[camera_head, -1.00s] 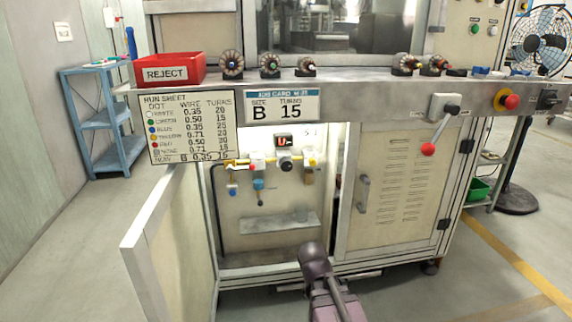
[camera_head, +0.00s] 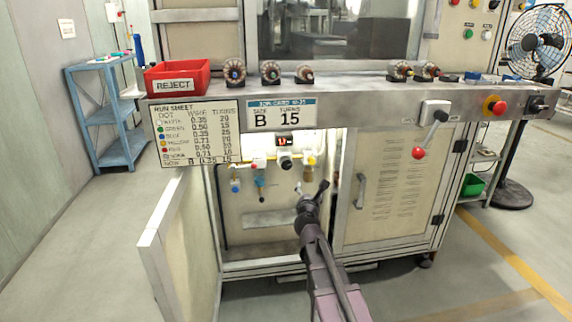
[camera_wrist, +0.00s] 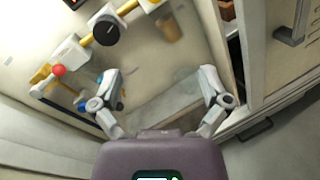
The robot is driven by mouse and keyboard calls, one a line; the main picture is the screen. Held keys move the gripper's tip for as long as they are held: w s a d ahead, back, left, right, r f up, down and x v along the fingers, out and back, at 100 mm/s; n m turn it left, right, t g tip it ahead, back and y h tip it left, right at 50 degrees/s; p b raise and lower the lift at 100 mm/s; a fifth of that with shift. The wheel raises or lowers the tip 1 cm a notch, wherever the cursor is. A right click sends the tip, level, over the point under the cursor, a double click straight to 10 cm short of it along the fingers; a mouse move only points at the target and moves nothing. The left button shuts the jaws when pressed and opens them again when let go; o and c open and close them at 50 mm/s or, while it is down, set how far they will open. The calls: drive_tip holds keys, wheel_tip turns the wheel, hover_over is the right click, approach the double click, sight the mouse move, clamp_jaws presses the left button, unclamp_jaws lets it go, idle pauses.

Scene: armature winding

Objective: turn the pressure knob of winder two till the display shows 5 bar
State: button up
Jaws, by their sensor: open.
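The pressure knob (camera_head: 286,162) is black and round, on a yellow pipe line inside the machine's open lower cabinet; it also shows at the upper left of the wrist view (camera_wrist: 106,32). Just above it in the head view is a small dark display (camera_head: 285,142) with red digits, too small to read. My gripper (camera_head: 314,190) is open and empty at the cabinet opening, below and right of the knob and apart from it. In the wrist view its two fingers (camera_wrist: 158,75) are spread wide, with the knob beyond and up-left of them.
The open cabinet door (camera_head: 180,240) stands on the left, and a closed louvred door (camera_head: 395,190) on the right. Above hangs the table edge with a run sheet (camera_head: 187,135) and job card (camera_head: 281,114). A red-knobbed lever (camera_head: 419,153) sticks out at the right. A shelf lies low inside.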

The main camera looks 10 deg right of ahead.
sight(287, 165)
drive_tip(key=shift+w+a+r+n+t+y+p, duration=0.15)
drive_tip(key=shift+w+a+r+n+y, duration=0.15)
drive_tip(key=shift+a+n+y, duration=0.9)
drive_tip(key=shift+w+a+r+n+t+y+p, duration=0.2)
drive_tip(key=shift+w+a+r+n+y, duration=0.2)
drive_tip(key=shift+n, duration=1.55)
drive_tip(key=shift+w+a+r+n+t+y+p, duration=0.2)
drive_tip(key=shift+a+n+y, duration=0.6)
drive_tip(key=shift+n, duration=0.75)
drive_tip(key=w, duration=1.3)
drive_tip(key=shift+w, duration=0.4)
drive_tip(key=c, duration=1.1)
drive_tip(key=shift+a, duration=0.2)
drive_tip(key=shift+c, duration=0.2)
drive_tip(key=shift+d, duration=0.15)
